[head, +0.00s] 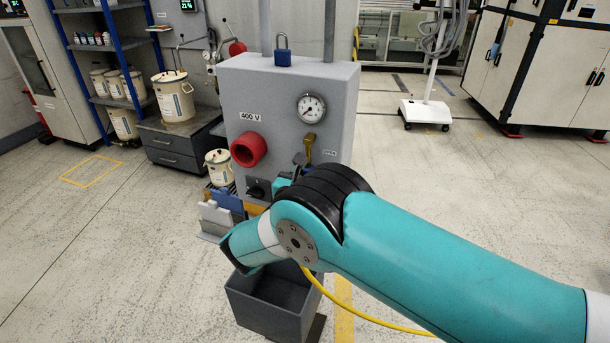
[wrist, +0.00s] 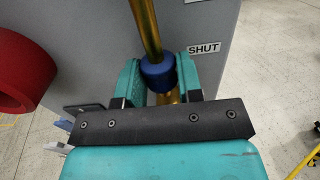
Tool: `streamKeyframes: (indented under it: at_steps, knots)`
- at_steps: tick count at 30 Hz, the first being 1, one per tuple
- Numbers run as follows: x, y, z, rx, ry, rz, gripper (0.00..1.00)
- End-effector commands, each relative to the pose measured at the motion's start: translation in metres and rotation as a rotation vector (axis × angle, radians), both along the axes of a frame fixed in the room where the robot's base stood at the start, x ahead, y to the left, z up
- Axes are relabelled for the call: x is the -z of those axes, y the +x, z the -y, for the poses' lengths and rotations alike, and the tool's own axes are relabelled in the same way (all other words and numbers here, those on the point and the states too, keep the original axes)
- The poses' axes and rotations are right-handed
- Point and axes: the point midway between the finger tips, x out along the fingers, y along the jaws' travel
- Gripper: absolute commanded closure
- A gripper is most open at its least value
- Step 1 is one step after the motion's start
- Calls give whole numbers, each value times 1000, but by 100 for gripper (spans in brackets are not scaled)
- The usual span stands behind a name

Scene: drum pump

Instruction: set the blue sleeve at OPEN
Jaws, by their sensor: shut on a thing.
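The blue sleeve (wrist: 157,76) sits around a brass rod (wrist: 146,26) that runs up the front of the grey cabinet. My gripper (wrist: 157,82) has one teal finger on each side of the sleeve and is shut on it. A SHUT label (wrist: 204,48) is on the cabinet just right of the sleeve. In the head view, a small label (head: 330,152), which seems to read OPEN, is higher up, right of the brass part (head: 309,141).
A red round knob (head: 248,149) sticks out on the left of the cabinet (head: 275,88); it shows close by in the wrist view (wrist: 22,70). A gauge (head: 311,107) and a black switch (head: 257,189) are on the same face. A grey open bin (head: 268,307) stands below my arm.

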Motion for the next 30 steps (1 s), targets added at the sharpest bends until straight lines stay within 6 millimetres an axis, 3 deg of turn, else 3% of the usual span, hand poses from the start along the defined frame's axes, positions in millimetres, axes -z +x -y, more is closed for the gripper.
streamKeyframes:
  at_steps: [30]
  knots:
    - [-30,-1,-3,-2,-1,1,82]
